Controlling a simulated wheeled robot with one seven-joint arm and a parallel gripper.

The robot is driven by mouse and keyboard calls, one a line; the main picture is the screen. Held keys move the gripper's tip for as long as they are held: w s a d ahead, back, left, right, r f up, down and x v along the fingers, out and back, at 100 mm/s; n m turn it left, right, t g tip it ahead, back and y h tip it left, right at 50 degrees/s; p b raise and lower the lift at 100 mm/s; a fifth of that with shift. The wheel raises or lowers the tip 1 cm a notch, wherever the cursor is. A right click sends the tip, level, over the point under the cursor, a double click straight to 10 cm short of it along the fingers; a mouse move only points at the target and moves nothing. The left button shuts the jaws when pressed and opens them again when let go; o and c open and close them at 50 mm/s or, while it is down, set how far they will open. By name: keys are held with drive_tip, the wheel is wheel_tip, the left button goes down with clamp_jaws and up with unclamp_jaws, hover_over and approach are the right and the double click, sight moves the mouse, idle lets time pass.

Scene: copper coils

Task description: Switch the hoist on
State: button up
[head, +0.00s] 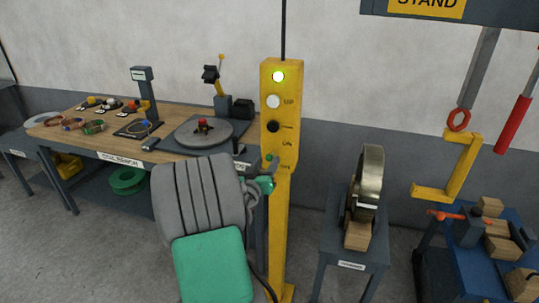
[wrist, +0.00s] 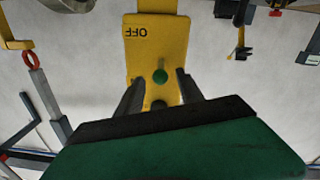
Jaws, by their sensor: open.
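The yellow hoist control post (head: 279,210) stands in the middle of the head view. A small green-tipped switch lever (head: 268,158) sticks out by the ON and OFF labels. In the wrist view the panel (wrist: 142,55) appears upside down, with OFF readable and the green knob (wrist: 160,76) near the centre. My gripper (wrist: 159,88) is open, its two dark fingers on either side of the knob in the picture. Contact cannot be told. In the head view my gripper (head: 265,178) is partly hidden by my arm.
A white button (head: 273,102) and a black button (head: 272,127) sit above the switch. The coil bench (head: 110,147) stands left of the post. A small stand (head: 351,265) with an upright metal coil (head: 369,178) stands right. A blue cart (head: 480,270) is farther right.

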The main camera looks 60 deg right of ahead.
sight(268, 160)
drive_tip(key=d, duration=0.3)
drive_tip(key=shift+w+d+p, duration=0.2)
drive_tip(key=shift+d+p, duration=0.05)
drive_tip(key=shift+p, duration=0.15)
clamp_jaws()
